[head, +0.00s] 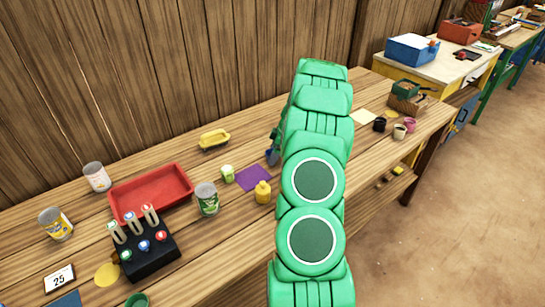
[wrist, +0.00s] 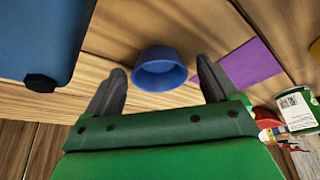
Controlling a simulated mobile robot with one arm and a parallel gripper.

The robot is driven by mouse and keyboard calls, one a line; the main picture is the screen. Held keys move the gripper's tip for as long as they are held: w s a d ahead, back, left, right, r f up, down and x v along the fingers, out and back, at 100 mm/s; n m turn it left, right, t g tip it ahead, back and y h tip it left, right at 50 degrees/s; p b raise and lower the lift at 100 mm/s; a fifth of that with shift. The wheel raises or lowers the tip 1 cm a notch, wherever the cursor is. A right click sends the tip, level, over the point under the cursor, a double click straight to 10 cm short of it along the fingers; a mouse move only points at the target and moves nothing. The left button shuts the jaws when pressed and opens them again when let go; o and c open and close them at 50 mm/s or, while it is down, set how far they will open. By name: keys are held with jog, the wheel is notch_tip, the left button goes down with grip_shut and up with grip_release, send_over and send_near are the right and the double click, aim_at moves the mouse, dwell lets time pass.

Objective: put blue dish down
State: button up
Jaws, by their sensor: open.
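The blue dish (wrist: 160,84) shows in the wrist view on the wooden table, just ahead of and between my two fingertips. Its open side is turned partly towards the wrist camera. My gripper (wrist: 160,70) is open, with one dark finger on each side of the dish, and a gap shows on both sides. In the head view my green arm covers the gripper and most of the area around it. A small bluish piece shows at the arm's left edge, but I cannot tell what it is.
A large blue body (wrist: 40,35) with a black foot stands left in the wrist view. Small cups stand to the right.

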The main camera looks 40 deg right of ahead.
jog(key=shift+c, duration=0.5)
jog(key=c, duration=1.1)
jog(key=shift+r, duration=0.45)
notch_tip(320, 180, up, 2)
jog(key=shift+w+r, duration=0.1)
jog(key=s+a+r, duration=0.2)
jog(key=s+r, duration=0.1)
jog(key=s, duration=0.1)
jog(key=s+a+r, duration=0.3)
jog(key=s, duration=0.1)
jog(key=s+a+r, duration=0.2)
jog(key=s+r, duration=0.1)
jog(key=s, duration=0.1)
jog(key=shift+a+r, duration=0.2)
jog(key=shift+r, duration=0.2)
